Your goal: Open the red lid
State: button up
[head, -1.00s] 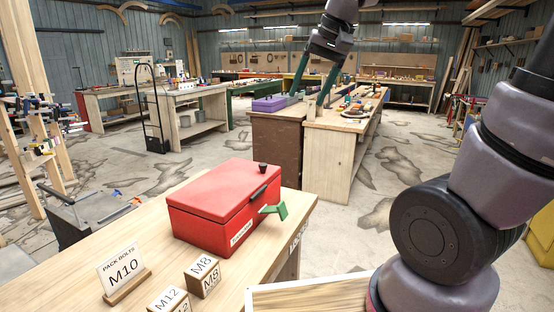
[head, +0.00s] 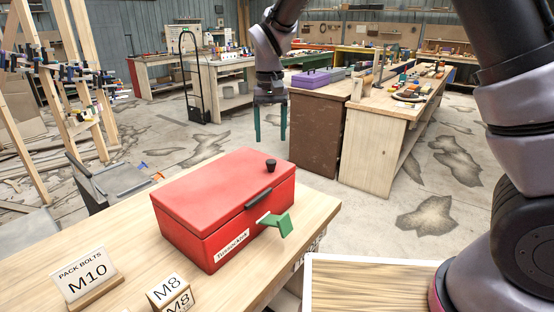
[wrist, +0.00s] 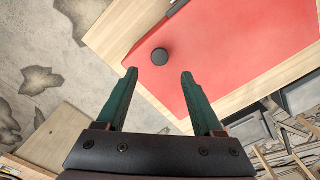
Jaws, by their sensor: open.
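A red box with a closed red lid (head: 222,185) sits on the wooden bench in the head view. A black knob (head: 270,165) stands on the lid near its far right corner. A dark handle (head: 258,198) and a green lever (head: 279,223) are on the front side. My gripper (head: 270,138) hangs open and empty with its green fingers pointing down, above and beyond the box. In the wrist view, my gripper (wrist: 158,74) shows both fingers spread, with the black knob (wrist: 160,57) and red lid (wrist: 235,50) beyond the tips, apart from them.
Signs marked M10 (head: 86,276) and M8 (head: 168,287) stand on the bench (head: 128,235) left of and in front of the box. A pale wooden panel with a white edge (head: 370,285) is at the lower right. Another workbench (head: 378,148) stands behind.

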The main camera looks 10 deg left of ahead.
aim_at(271, 161)
notch_tip(271, 161, down, 9)
jog(key=shift+f, duration=0.1)
dwell(0.3)
grip_shut()
dwell(1.3)
